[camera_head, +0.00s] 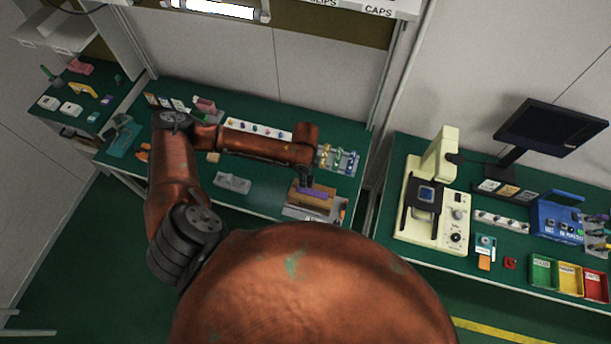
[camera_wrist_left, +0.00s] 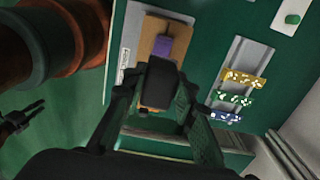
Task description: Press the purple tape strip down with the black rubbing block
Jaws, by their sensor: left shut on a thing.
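The purple tape strip (camera_head: 318,192) lies on a tan block (camera_head: 303,200) in a grey fixture (camera_head: 297,212) near the bench's front edge. In the left wrist view the strip (camera_wrist_left: 163,46) shows on the tan surface, partly hidden behind the black rubbing block (camera_wrist_left: 160,85). My left gripper (camera_head: 306,182) is shut on the black block and holds it over the near end of the strip. I cannot tell whether the block touches the strip. A dark forked shape, apparently my right gripper (camera_wrist_left: 22,118), shows at the left edge of the wrist view; its opening is unclear.
A rack with yellow, green and blue parts (camera_wrist_left: 236,98) stands beside the fixture. A white strip of coloured knobs (camera_head: 258,129) lies behind my forearm. A pale grey holder (camera_head: 232,182) sits to the left. A gap separates this bench from the right one with a cream machine (camera_head: 432,205).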

